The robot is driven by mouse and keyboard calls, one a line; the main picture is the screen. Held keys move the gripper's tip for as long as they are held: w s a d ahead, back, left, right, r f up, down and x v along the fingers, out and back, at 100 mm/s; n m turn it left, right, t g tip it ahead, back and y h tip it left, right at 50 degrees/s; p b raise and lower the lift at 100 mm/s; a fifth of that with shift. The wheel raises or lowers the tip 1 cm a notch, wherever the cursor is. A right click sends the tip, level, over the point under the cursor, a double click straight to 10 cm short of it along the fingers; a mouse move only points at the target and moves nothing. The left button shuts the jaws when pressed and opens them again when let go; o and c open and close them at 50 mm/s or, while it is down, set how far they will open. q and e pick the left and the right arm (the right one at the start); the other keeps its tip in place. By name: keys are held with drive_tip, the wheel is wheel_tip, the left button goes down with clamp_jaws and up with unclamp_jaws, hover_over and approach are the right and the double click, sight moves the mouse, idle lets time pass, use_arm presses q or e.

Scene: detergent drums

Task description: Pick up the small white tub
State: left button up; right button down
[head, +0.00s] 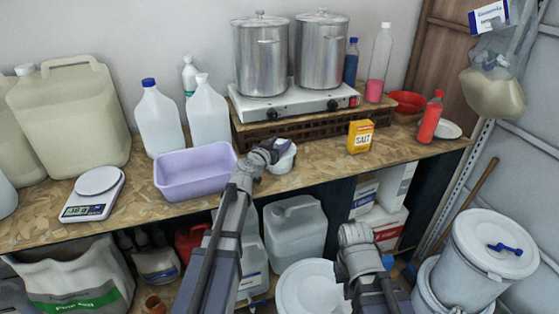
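The small white tub (284,162) stands on the wooden worktop, right of the lilac basin and in front of the hot plate. My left gripper (276,150) is at the tub's left side and upper rim, overlapping it in the picture. Its fingers are small and dark, and I cannot tell whether they grip the rim. Part of the tub is hidden behind the gripper. My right gripper (356,236) is below the worktop's front edge, well away from the tub. Its fingers cannot be made out.
A lilac basin (195,172) is close on the left. Behind stands a hot plate (293,103) with two steel pots. A yellow salt box (360,137) is to the right. White drums (488,246) and jugs (296,229) stand below. The worktop is bare between tub and salt box.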

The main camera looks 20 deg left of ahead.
use_arm(q)
clamp_jaws()
drive_tip(key=shift+r, duration=0.1)
idle(0.7)
wheel_tip(320, 180, up, 10)
drive_tip(key=p, duration=1)
